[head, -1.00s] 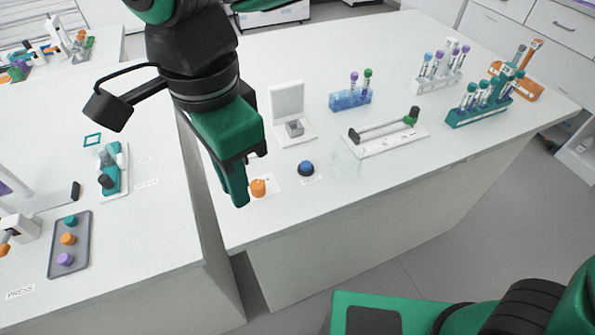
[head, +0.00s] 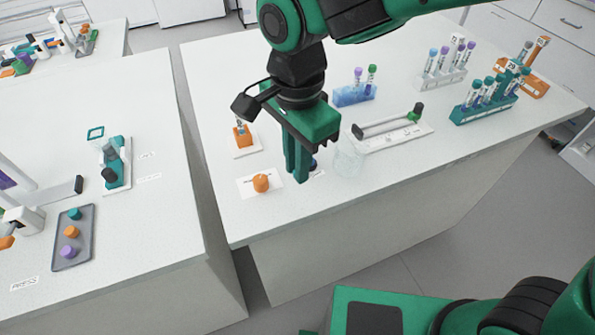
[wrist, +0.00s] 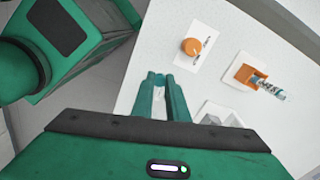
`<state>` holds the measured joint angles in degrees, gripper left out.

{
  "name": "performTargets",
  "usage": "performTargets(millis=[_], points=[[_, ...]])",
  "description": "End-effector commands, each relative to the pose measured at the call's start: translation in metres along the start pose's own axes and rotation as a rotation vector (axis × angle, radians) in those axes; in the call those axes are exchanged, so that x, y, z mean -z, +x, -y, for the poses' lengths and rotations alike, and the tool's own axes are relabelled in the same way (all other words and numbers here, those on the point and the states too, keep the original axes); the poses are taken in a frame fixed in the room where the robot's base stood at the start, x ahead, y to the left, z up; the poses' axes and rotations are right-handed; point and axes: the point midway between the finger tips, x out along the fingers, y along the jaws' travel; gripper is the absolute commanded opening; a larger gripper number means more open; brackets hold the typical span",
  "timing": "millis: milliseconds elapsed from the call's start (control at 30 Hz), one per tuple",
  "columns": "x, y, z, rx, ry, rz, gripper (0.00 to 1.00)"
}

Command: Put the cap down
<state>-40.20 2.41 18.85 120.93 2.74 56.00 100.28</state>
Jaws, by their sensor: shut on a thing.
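The orange cap (head: 261,183) sits on a white card (head: 246,186) near the front edge of the bench. The cap also shows in the wrist view (wrist: 191,46), apart from my fingers. My gripper (head: 299,176) is to the right of the cap, pointing down.
An orange holder (head: 243,140) with a tube stands behind the cap. A clear beaker (head: 349,159) is right of my gripper. A white stand (head: 402,137) and several tube racks are farther right. A grey tray (head: 73,252) of caps lies on the left bench, across a gap.

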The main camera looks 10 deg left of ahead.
Motion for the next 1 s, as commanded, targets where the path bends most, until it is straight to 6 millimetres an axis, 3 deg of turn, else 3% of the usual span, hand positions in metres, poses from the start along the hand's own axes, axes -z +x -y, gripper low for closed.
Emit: performTargets(millis=[267,667,700,767,1000], points=[[-0.001,0.035,-0.001,-0.004,-0.001,0.000,0.00],[-0.001,0.039,-0.001,-0.002,0.000,0.000,0.00],[-0.001,0.039,0.000,-0.001,0.000,0.000,0.21],[-0.001,0.039,0.000,-0.001,0.000,0.000,0.32],[-0.001,0.038,0.000,-0.001,0.000,0.000,0.32]])
